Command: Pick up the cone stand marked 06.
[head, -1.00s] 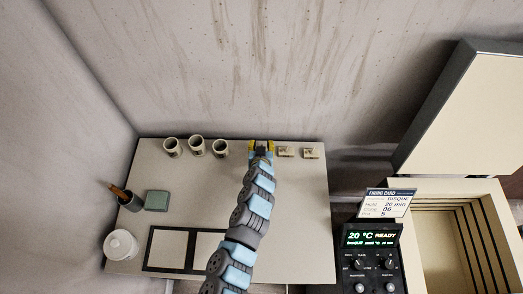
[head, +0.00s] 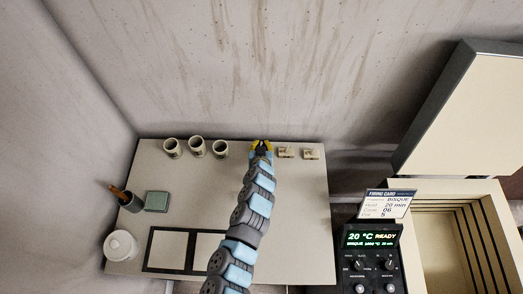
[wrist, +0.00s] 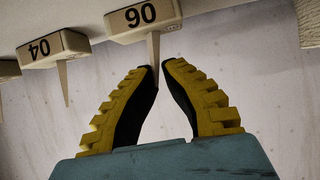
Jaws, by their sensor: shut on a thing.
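The cone stand marked 06 (wrist: 143,18) is a pale block with a thin upright cone, seen upside down at the top of the wrist view. My gripper (wrist: 158,66) is shut on this stand, with its yellow-and-black fingertips close together at the cone. In the head view my gripper (head: 262,145) is at the back edge of the table and hides this stand. I cannot tell whether the stand is clear of the table.
A stand marked 04 (wrist: 52,49) is beside it, with another stand (wrist: 8,69) beyond. In the head view these two stands (head: 286,153) (head: 311,154) are right of my gripper. Several cups (head: 221,149) stand to the left. The table's middle (head: 200,200) is clear.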

